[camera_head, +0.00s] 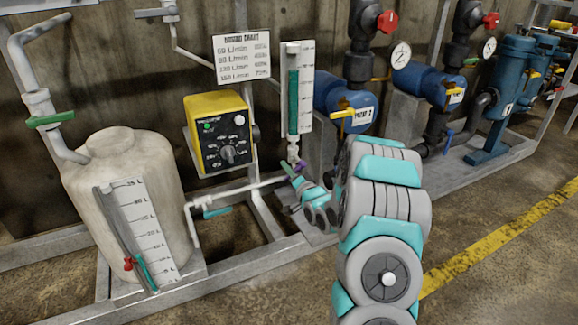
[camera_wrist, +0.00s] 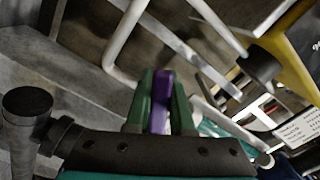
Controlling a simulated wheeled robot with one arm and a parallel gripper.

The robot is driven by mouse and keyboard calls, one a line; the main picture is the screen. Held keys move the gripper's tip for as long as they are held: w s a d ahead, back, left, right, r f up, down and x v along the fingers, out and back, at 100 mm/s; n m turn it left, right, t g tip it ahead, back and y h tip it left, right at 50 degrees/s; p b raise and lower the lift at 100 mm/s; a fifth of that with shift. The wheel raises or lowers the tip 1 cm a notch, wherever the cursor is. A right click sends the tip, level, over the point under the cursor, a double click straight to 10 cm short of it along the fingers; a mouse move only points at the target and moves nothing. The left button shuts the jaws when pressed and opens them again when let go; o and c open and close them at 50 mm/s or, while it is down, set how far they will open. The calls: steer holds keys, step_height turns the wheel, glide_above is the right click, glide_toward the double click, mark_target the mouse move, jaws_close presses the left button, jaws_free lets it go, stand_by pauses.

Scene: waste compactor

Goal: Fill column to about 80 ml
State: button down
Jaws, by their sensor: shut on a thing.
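The clear calibration column (camera_head: 292,95) stands upright on a white scale board in the head view. It holds green liquid to well above its middle; the scale numbers are too small to read. A purple valve handle (camera_head: 300,166) sits on the pipe just below the column. My gripper (camera_head: 290,170) is at this handle. In the wrist view, the green fingers of my gripper (camera_wrist: 160,110) are shut on the purple handle (camera_wrist: 160,88). The fingers hide part of the handle, so its exact angle is hard to tell.
A white tank (camera_head: 122,165) with a litre scale stands left. A teal-handled valve (camera_head: 217,211) is on the lower pipe. Blue pumps (camera_head: 343,105) stand right. Open floor lies at front right.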

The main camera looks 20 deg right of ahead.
steer(key=shift+a+r+m+p, duration=0.1)
steer(key=shift+r+m+p, duration=0.3)
steer(key=shift+m, duration=0.65)
steer(key=shift+a+r+m+p, duration=0.15)
steer(key=shift+r+m+p, duration=0.25)
steer(key=shift+m, duration=0.6)
steer(key=shift+a+r+m+p, duration=0.1)
steer(key=shift+r+m+p, duration=0.25)
steer(key=shift+m, duration=0.7)
steer(key=shift+r, duration=0.1)
steer(key=c, duration=0.8)
jaws_free()
steer(key=shift+s+d+b, duration=0.1)
steer(key=shift+s+b, duration=0.4)
steer(key=shift+s, duration=3.4)
